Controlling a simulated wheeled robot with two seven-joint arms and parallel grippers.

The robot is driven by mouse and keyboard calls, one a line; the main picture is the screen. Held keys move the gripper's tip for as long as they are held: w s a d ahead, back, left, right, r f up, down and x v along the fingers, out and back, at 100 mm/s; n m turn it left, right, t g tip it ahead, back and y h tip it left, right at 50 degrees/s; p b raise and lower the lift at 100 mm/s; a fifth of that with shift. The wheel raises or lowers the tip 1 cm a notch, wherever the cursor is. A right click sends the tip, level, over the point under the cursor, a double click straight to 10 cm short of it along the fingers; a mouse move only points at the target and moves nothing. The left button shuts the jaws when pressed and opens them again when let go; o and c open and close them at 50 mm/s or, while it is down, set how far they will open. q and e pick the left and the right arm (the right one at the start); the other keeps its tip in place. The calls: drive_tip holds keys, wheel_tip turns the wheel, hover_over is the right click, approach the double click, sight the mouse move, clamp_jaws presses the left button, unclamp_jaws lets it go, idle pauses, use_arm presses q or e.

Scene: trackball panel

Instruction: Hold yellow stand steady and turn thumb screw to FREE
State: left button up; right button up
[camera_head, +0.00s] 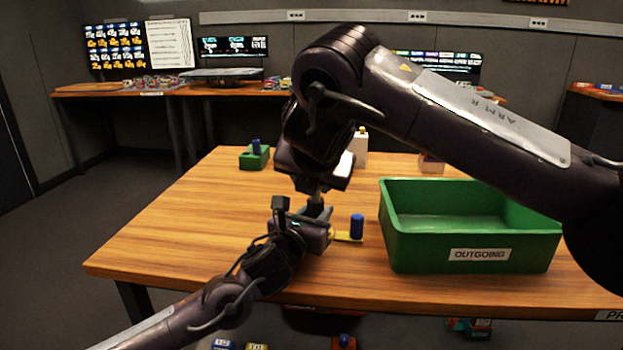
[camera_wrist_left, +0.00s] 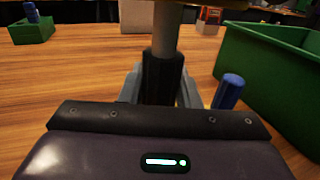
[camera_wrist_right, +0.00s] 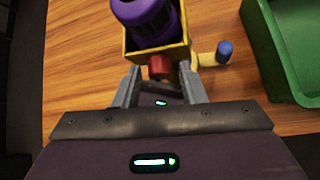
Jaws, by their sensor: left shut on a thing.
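The yellow stand (camera_wrist_right: 184,53) shows in the right wrist view, with a purple cylinder (camera_wrist_right: 146,20) in its square yellow body and a blue peg (camera_wrist_right: 225,50) on its side arm. The blue peg (camera_head: 357,226) also stands beside my left gripper (camera_head: 325,230) in the head view. My left gripper is shut on the stand; its grip is largely hidden. In the left wrist view a dark cylinder (camera_wrist_left: 162,80) under a grey post stands between its fingers. The red thumb screw (camera_wrist_right: 160,67) lies between the spread fingertips of my right gripper (camera_wrist_right: 160,75), which points down from above.
A green OUTGOING bin (camera_head: 470,235) stands close on the right. The left part of the wooden table (camera_head: 170,230) is clear.

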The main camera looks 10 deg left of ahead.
drive_tip(key=shift+o, duration=0.6)
drive_tip(key=shift+r, duration=0.1)
drive_tip(key=v, duration=1.2)
drive_tip(key=w+r+v, duration=0.1)
drive_tip(key=v, duration=0.9)
